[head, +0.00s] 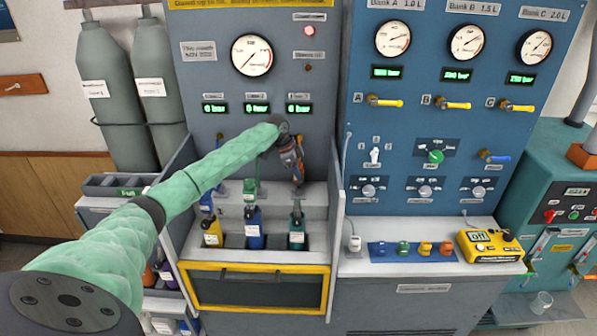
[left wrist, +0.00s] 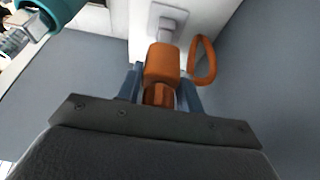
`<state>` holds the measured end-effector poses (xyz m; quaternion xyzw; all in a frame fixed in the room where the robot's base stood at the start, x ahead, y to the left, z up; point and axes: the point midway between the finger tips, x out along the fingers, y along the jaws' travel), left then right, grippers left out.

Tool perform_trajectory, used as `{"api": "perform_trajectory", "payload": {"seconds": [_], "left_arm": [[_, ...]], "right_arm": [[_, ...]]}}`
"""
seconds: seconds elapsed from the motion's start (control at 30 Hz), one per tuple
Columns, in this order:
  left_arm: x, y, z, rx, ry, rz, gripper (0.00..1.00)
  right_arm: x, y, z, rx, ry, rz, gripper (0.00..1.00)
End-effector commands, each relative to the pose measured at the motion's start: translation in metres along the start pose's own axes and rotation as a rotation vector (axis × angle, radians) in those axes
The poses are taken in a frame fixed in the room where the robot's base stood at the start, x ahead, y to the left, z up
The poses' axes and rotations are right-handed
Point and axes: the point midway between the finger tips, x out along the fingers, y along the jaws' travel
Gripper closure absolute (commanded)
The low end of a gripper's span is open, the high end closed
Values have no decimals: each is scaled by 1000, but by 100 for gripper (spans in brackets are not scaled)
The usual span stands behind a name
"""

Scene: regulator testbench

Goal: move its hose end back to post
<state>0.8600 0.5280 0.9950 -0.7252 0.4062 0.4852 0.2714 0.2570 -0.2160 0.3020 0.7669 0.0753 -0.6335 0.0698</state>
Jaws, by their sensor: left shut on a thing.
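An orange hose end (left wrist: 162,68) with an orange loop on its right side sits between the two blue-grey fingers of my left gripper (left wrist: 160,92). The gripper is shut on it. Just beyond its tip is a pale grey post (left wrist: 167,22) on a white surface; I cannot tell whether the two touch. In the head view my left gripper (head: 292,165) is at the back panel of the left bench, above the teal bottle (head: 297,237). The hose end is mostly hidden there by the gripper. My right gripper is not in view.
A yellow bottle (head: 212,234) and a blue bottle (head: 254,238) stand left of the teal one, behind a yellow-framed front shield (head: 255,308). Grey side walls (head: 337,225) flank the bay. A teal part (left wrist: 58,10) with a metal fitting is at the wrist view's upper left.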

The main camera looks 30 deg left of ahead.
Motion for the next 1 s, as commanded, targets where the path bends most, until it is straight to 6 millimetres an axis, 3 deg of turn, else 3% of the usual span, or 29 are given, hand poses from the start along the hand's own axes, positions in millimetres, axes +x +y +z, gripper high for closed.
{"api": "perform_trajectory", "payload": {"seconds": [1.0], "left_arm": [[12, 0, 5, 0, 1, -1, 95]], "right_arm": [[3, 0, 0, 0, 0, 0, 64]]}}
